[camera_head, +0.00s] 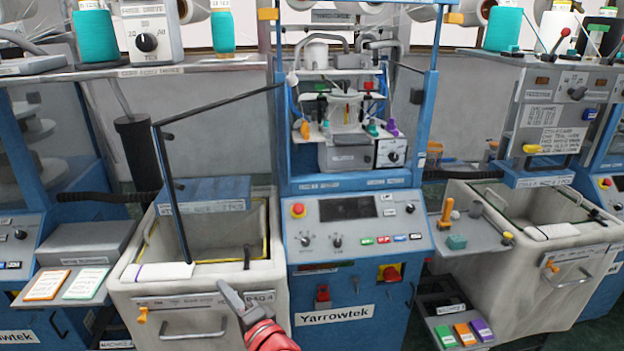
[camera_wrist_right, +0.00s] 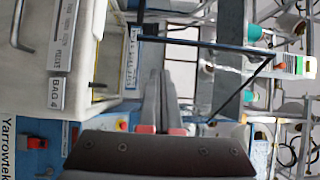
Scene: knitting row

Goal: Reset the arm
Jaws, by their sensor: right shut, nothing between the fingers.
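My right gripper (camera_head: 224,288) reaches up from the bottom of the head view, with grey fingers and a red wrist part behind them. It is in front of the pale bin (camera_head: 205,315) left of the centre machine. In the right wrist view my right gripper (camera_wrist_right: 158,75) shows its two grey fingers side by side and shut, with nothing between them. The picture there is turned sideways, and the bin front with the "BAG 4" label (camera_wrist_right: 57,85) is left of the fingers. My left gripper is not in view.
The blue Yarrowtek machine (camera_head: 350,270) stands at the centre with a control panel. A hinged dark-framed guard (camera_head: 170,205) stands raised over the left bin.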

